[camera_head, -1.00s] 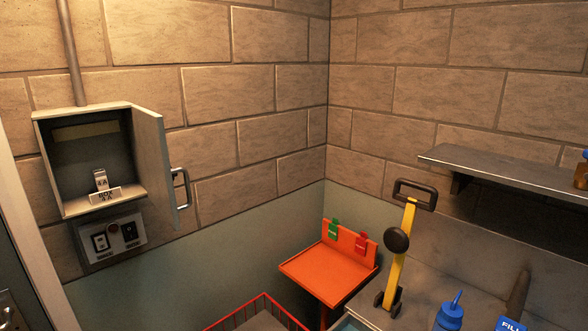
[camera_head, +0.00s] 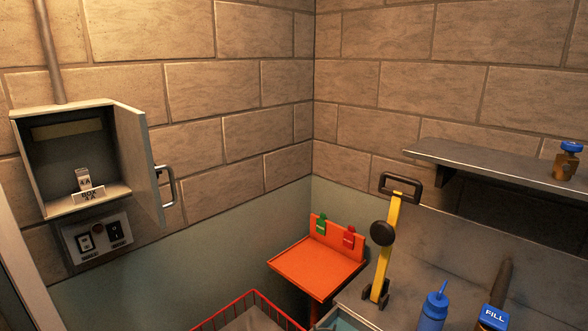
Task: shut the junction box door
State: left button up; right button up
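The junction box (camera_head: 28,165) hangs on the brick wall at the left of the head view. Its door (camera_head: 138,160) is hinged on the right side and stands open, swung outward. Inside the box are a small white block marked 4A (camera_head: 83,179) and a label plate reading BOX 4A (camera_head: 88,197). Neither of my grippers shows in the head view.
A switch panel (camera_head: 98,238) sits below the box. An orange shelf (camera_head: 318,266) with green and red tags stands in the corner. A red wire basket (camera_head: 255,296) is at the bottom. A counter with a yellow-handled tool (camera_head: 385,250) and blue bottle (camera_head: 434,308) is at right, under a grey shelf (camera_head: 490,166).

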aim_at(131, 122)
jog(key=j+u, duration=0.15)
jog(key=u, duration=0.25)
jog(key=j+u, duration=0.15)
jog(key=u, duration=0.25)
jog(key=j+u, duration=0.1)
jog(key=u, duration=0.3)
